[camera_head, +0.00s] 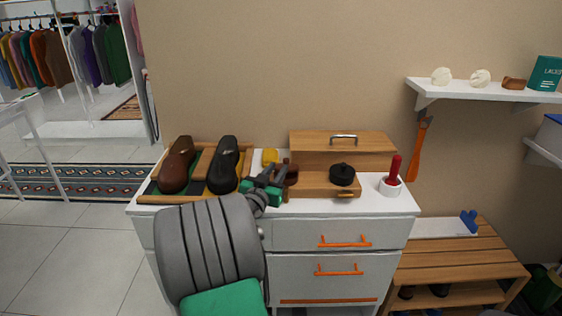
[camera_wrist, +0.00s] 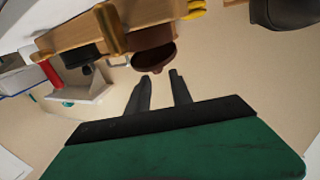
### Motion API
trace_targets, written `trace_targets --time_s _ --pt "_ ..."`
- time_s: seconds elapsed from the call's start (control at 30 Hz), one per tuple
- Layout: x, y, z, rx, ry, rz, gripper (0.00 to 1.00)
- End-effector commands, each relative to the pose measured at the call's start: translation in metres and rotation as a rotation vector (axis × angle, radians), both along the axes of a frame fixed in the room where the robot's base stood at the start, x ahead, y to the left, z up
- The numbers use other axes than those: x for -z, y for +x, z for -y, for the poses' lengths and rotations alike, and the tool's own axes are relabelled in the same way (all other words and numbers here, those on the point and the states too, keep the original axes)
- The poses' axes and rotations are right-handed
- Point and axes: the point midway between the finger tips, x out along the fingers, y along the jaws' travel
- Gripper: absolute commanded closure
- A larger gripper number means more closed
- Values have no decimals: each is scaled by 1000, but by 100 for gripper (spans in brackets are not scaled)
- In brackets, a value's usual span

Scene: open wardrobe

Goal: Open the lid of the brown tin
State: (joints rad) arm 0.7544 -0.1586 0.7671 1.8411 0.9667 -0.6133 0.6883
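The brown tin (camera_head: 291,174) stands on the white dresser, beside the wooden box, partly hidden behind my gripper in the head view. In the wrist view the brown tin (camera_wrist: 152,36) shows its round dark-brown lid (camera_wrist: 153,57) seated on it, with a small nub at its edge. My gripper (camera_head: 274,170) is at the left side of the tin; in the wrist view its two fingertips (camera_wrist: 161,75) are apart and empty, just short of the lid and its nub. I cannot tell whether they touch it.
A black tin (camera_head: 342,174) sits on the wooden box (camera_head: 320,189) to the right. A red-handled tool stands in a white cup (camera_head: 391,188). A yellow item (camera_head: 270,156) is behind my gripper.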

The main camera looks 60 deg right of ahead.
Motion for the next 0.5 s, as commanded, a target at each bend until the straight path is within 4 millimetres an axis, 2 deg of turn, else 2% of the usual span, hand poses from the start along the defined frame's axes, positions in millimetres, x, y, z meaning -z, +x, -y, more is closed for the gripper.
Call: trace_targets --time_s 0.03,0.17,0.33,0.4,0.5 --pt "6 -7 10 19 17 -2 60" --pt "14 -7 44 21 32 -1 60" --pt "34 -5 96 15 56 -2 60" --pt "41 -4 110 11 64 -3 60" --pt "41 -3 118 7 62 0 60"
